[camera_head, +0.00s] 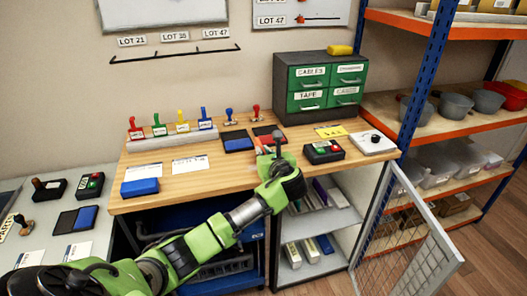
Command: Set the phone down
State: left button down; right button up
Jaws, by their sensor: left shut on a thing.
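My left arm, green with dark joints, reaches from the lower left to the wooden bench (220,178). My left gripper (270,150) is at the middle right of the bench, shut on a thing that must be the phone. The phone is mostly hidden by the gripper and wrist, so its outline and tilt cannot be made out. I cannot tell whether it touches the bench top. My right gripper is not in view.
Ink pads (237,141), stamps (170,132) and a drawer cabinet (322,84) stand behind. An open mesh door (405,235) hangs at front right.

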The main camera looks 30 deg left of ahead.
pick_arm(q)
jog(key=shift+d+f, duration=0.1)
jog(key=c, duration=2.2)
grip_release()
jog(key=shift+o, duration=0.2)
jog(key=v, duration=1.2)
jog(key=shift+b, duration=0.4)
